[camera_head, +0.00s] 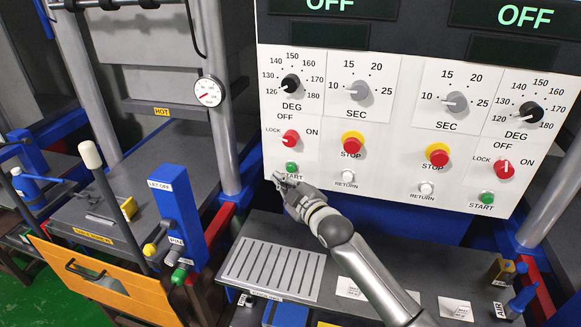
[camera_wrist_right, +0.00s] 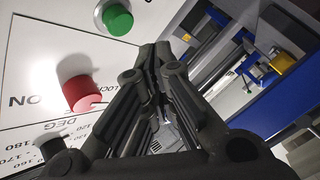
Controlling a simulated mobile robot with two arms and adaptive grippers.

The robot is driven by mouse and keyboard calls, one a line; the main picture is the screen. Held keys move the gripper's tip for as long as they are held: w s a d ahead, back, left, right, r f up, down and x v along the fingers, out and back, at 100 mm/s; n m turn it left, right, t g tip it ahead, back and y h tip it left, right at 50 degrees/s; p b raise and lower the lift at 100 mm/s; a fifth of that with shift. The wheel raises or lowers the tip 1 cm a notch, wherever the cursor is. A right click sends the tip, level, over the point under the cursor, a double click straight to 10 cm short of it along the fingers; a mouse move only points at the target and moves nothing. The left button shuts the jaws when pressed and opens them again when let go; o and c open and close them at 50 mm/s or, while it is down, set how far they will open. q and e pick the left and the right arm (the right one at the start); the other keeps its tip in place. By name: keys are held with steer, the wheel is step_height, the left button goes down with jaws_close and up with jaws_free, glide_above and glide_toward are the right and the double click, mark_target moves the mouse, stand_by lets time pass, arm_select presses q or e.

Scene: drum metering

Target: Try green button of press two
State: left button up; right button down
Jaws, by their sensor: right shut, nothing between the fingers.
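The white control panel (camera_head: 390,150) has two sets of controls. The left set has a green START button (camera_head: 291,168), and the right set has another green START button (camera_head: 487,198). No press number is readable on either set. My right gripper (camera_head: 279,179) is shut and empty, its fingertips just below the left green button. In the wrist view a green button (camera_wrist_right: 117,20) stands up and left of my right fingertips (camera_wrist_right: 160,52), seemingly apart from them; contact is hard to judge. My left gripper is not in view.
A red switch (camera_head: 291,138) and a STOP button (camera_head: 352,146) sit near the left green button. White RETURN buttons (camera_head: 348,176) are beside it. A blue LET OFF box (camera_head: 178,220) stands at left. A grey shelf (camera_head: 235,265) lies below the panel.

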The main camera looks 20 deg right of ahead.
steer(key=shift+s+a+p, duration=0.3)
steer(key=shift+s+a, duration=0.1)
steer(key=shift+s, duration=0.25)
steer(key=shift+s+a+p, duration=0.25)
steer(key=shift+s+a, duration=0.15)
steer(key=shift+s, duration=0.2)
